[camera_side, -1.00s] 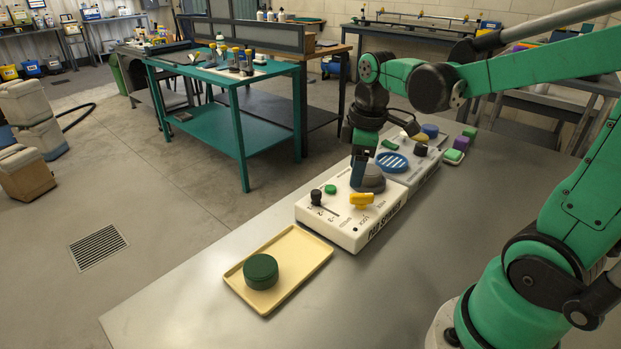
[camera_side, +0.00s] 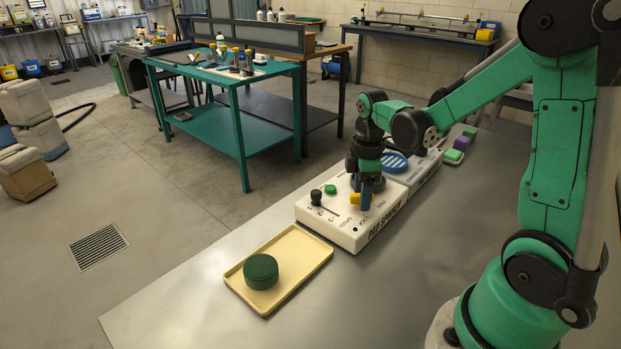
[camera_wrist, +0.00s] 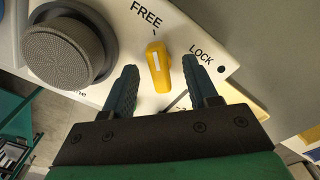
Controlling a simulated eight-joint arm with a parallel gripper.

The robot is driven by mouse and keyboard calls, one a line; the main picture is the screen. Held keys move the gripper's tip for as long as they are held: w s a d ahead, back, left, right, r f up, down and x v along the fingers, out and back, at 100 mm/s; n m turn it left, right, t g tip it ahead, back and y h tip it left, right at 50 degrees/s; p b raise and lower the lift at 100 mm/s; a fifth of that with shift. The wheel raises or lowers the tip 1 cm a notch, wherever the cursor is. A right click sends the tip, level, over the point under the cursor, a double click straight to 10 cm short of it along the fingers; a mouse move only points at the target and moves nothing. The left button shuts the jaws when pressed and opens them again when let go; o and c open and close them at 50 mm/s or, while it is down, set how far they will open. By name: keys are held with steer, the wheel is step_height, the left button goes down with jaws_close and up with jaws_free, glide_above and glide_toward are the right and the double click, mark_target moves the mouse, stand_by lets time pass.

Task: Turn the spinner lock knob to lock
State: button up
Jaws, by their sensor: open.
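The yellow spinner lock knob (camera_wrist: 158,68) is on the white pad spinner box (camera_side: 335,228). In the wrist view its white mark points near the FREE label, and the LOCK label is to its right. My gripper (camera_wrist: 162,85) is open, with one finger on each side of the knob and visible gaps between. In the side view my gripper (camera_side: 366,197) is low over the box and hides part of the knob (camera_side: 354,198).
A black-knobbed lever (camera_side: 316,197) and green button (camera_side: 330,189) are on the box. A cream tray (camera_side: 300,250) holds a green round pad (camera_side: 261,271). A blue slotted disc (camera_side: 395,161) is behind.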

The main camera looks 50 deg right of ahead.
jaws_close()
steer(key=shift+m, duration=0.4)
steer(key=m, duration=0.3)
steer(key=shift+m, duration=0.3)
steer(key=m, duration=0.4)
steer(key=shift+m, duration=0.3)
steer(key=m, duration=0.4)
steer(key=shift+m, duration=2.4)
